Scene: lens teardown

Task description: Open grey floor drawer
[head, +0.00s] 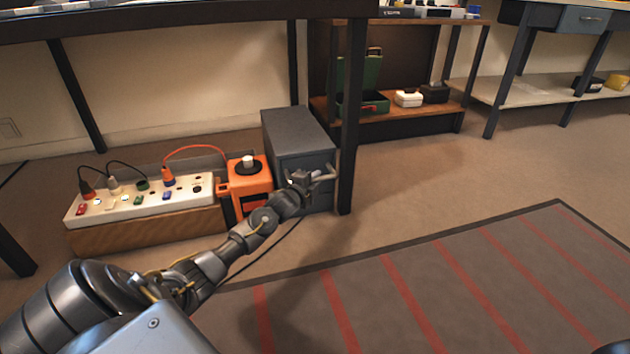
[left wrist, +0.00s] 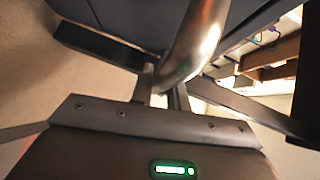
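The grey floor drawer cabinet (head: 297,128) stands on the carpet under the bench, beside a dark bench leg. Its front looks flush, with no visible gap at the drawer; the gripper hides part of it. A pale metal bar handle (head: 326,177) sticks out from the front. My left gripper (head: 306,181) is at this handle, with the arm reaching in from the lower left. In the left wrist view the shiny handle (left wrist: 196,40) runs down between the gripper's fingers (left wrist: 164,92). I cannot tell whether they press on it.
An orange device (head: 247,187) and a white power strip (head: 137,199) on a wooden block stand left of the cabinet. A dark bench leg (head: 349,130) is close on the right. Open carpet and a red-striped mat (head: 450,275) lie in front.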

